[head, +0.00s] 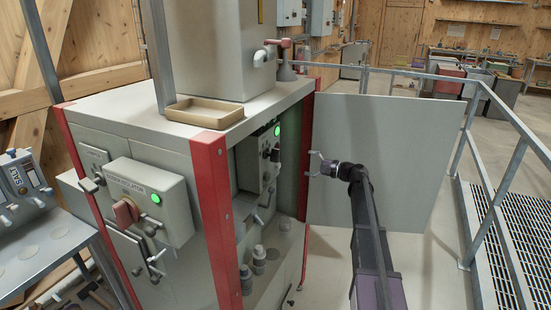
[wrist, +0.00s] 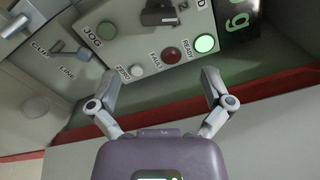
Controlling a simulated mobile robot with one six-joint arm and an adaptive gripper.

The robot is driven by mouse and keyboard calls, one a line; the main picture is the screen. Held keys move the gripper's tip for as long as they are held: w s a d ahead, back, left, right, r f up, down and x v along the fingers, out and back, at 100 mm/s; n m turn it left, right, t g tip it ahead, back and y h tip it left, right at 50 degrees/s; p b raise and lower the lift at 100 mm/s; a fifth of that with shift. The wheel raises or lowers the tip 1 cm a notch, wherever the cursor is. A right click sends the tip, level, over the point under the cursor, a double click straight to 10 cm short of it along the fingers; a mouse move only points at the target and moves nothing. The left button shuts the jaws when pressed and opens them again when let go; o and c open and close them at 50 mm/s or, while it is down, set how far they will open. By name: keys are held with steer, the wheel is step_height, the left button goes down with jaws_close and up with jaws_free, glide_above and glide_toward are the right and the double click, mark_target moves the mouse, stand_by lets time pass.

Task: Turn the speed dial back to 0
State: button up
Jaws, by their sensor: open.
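A grey control panel (head: 252,168) sits inside the open red-edged cabinet, with small dark knobs (head: 274,155) and a lit green lamp. In the wrist view the panel (wrist: 130,47) is tilted and shows a dark knob (wrist: 158,13) at the top edge, partly cut off. I cannot tell whether this knob is the speed dial, and no dial reading is legible. My gripper (head: 312,164) is open and empty, to the right of the panel in front of the opening. In the wrist view its fingers (wrist: 160,74) are spread below the panel, apart from the knob.
A CLUMP/LINE-like lever (wrist: 66,48) is left. The open cabinet door (head: 385,160) stands behind my arm; a railing (head: 500,180) is right.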

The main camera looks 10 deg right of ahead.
mark_target(276, 155)
steer(key=shift+a, duration=0.15)
steer(key=x, duration=1.3)
steer(key=shift+w+a, duration=0.25)
steer(key=c, duration=1)
